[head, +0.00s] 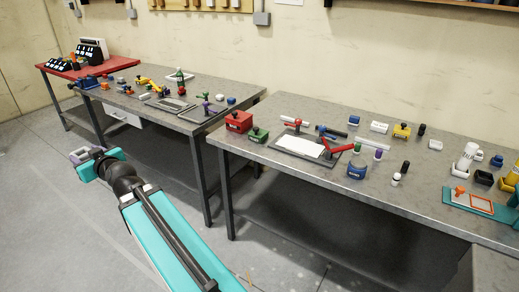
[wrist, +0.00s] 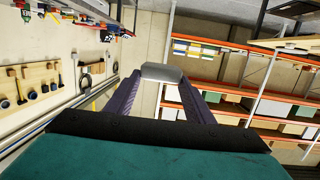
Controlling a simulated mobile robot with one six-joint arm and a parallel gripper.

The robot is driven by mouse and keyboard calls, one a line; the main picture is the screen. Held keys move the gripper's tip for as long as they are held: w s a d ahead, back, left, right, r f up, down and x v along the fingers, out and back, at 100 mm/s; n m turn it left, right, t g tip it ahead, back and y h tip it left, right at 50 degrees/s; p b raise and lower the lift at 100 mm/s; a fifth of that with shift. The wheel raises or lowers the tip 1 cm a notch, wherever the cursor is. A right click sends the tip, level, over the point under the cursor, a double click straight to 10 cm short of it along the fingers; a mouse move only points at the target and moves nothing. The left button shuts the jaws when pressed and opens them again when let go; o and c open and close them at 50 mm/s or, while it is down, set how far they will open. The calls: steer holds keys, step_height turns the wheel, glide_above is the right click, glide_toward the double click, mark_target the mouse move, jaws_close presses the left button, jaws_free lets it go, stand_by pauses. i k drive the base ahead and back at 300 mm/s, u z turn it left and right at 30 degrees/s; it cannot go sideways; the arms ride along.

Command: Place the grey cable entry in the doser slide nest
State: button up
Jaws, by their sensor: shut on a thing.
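In the wrist view, the two purple fingers of my gripper (wrist: 163,92) are shut on a light grey block, the grey cable entry (wrist: 162,73), at their tips. In the head view, my gripper (head: 80,156) is at the left, in the air over the floor, in front of the left table and apart from it. The cable entry is too small to make out clearly there. I cannot tell which thing is the doser slide nest; several small fixtures stand on both tables.
The left grey table (head: 222,90) carries many small parts, with a red table (head: 120,67) beyond it.

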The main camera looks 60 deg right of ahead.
mark_target(481, 203)
steer(key=u, duration=0.05)
steer(key=k, duration=1.3)
steer(key=z, duration=0.35)
